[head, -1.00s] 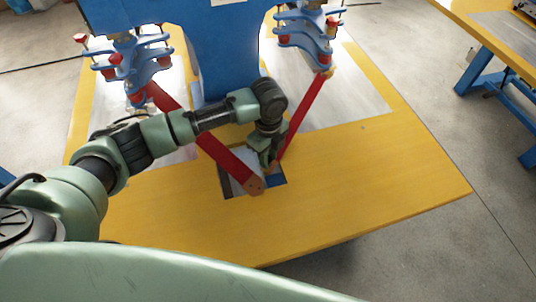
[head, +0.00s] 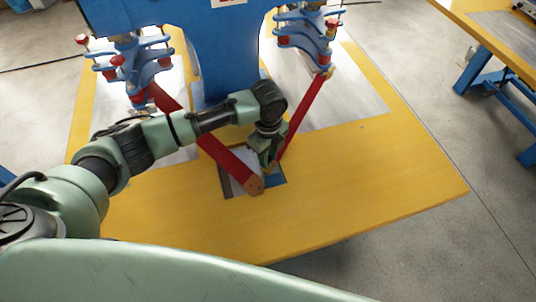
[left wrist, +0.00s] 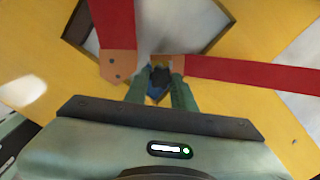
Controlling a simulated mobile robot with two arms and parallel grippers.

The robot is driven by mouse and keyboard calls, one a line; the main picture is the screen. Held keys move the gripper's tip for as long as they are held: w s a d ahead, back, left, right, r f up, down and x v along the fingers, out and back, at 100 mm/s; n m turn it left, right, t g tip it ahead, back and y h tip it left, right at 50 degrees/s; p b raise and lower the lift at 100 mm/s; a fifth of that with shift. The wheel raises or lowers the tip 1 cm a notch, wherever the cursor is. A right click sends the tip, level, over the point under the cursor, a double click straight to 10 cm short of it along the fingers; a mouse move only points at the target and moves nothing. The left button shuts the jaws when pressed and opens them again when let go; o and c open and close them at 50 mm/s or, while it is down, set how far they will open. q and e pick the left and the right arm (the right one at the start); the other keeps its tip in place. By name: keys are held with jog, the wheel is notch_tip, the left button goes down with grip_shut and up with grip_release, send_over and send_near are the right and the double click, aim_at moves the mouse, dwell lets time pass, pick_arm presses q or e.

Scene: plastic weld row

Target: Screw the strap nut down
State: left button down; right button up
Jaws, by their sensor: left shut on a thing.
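My left gripper (head: 268,162) points down at the opening in the yellow table. In the left wrist view its two green fingers (left wrist: 161,88) are shut on a small dark piece (left wrist: 160,77), which looks like the strap nut. Its lower part and any thread are hidden. Two red straps (head: 225,158) (head: 303,115) run from the blue machine to brown end pieces near the opening. In the left wrist view one brown end (left wrist: 117,66) lies left of the fingers, and the other strap (left wrist: 255,75) passes to the right. My right gripper is out of view.
The blue machine (head: 225,50) stands behind, with blue clamp brackets and red knobs on both sides. The yellow table (head: 350,190) is clear at the front and right. Another yellow table (head: 490,30) stands at the upper right.

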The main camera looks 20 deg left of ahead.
pick_arm(q)
jog(key=shift+f, duration=0.15)
dwell(0.3)
jog(key=shift+f, duration=0.55)
dwell(0.5)
jog(key=shift+f, duration=0.15)
dwell(0.4)
jog(key=shift+f+p, duration=0.25)
jog(key=shift+p, duration=0.05)
jog(key=shift+p, duration=0.35)
dwell(0.5)
jog(key=shift+f, duration=0.4)
dwell(0.7)
